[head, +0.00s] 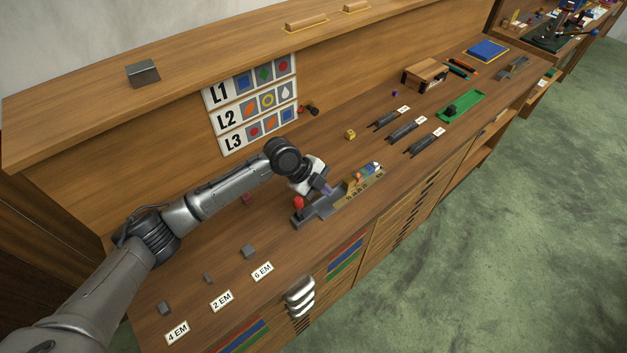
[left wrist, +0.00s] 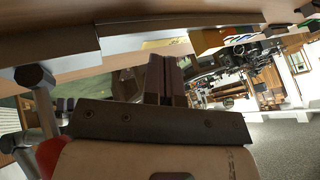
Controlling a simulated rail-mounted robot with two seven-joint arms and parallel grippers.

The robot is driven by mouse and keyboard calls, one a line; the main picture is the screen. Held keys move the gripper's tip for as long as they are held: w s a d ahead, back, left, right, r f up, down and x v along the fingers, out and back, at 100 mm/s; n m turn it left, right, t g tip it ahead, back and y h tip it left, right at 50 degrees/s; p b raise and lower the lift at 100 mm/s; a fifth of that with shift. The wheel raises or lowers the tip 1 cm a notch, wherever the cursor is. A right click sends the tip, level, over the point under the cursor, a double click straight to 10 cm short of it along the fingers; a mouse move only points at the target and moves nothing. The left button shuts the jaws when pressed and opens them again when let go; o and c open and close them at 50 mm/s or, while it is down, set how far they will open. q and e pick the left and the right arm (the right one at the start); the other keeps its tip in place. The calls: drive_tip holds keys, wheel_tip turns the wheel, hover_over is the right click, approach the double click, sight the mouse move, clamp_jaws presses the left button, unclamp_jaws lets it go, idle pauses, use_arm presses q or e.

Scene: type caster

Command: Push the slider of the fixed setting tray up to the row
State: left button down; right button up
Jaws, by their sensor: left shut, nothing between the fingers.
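The fixed setting tray (head: 325,208) is a grey metal channel on the bench, in the middle of the head view. A red knob (head: 298,203) stands at its near left end; a red round shape (left wrist: 52,155) also shows at the lower left of the left wrist view. A row of small coloured pieces (head: 362,177) lies toward the tray's far right end. My left gripper (head: 327,190) is shut and empty, over the tray between knob and row. Its closed fingers (left wrist: 166,80) show in the left wrist view. The slider is partly hidden by the gripper; I cannot tell if they touch.
Dark holders (head: 402,130), a yellow cube (head: 350,134) and a green tray (head: 474,98) lie farther right. A picture chart (head: 250,104) stands behind.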

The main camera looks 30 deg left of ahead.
sight(350, 182)
use_arm(q)
drive_tip(key=w, duration=0.1)
drive_tip(key=w+d+f, duration=0.1)
drive_tip(key=w+d, duration=0.1)
drive_tip(key=shift+w+f, duration=0.15)
drive_tip(key=shift+f, duration=0.1)
drive_tip(key=shift+w+d+b, duration=0.25)
drive_tip(key=shift+w+b, duration=0.05)
drive_tip(key=shift+w, duration=0.2)
use_arm(e)
drive_tip(key=shift+d+f, duration=0.15)
drive_tip(key=shift+f, duration=0.25)
use_arm(q)
drive_tip(key=shift+a, duration=0.1)
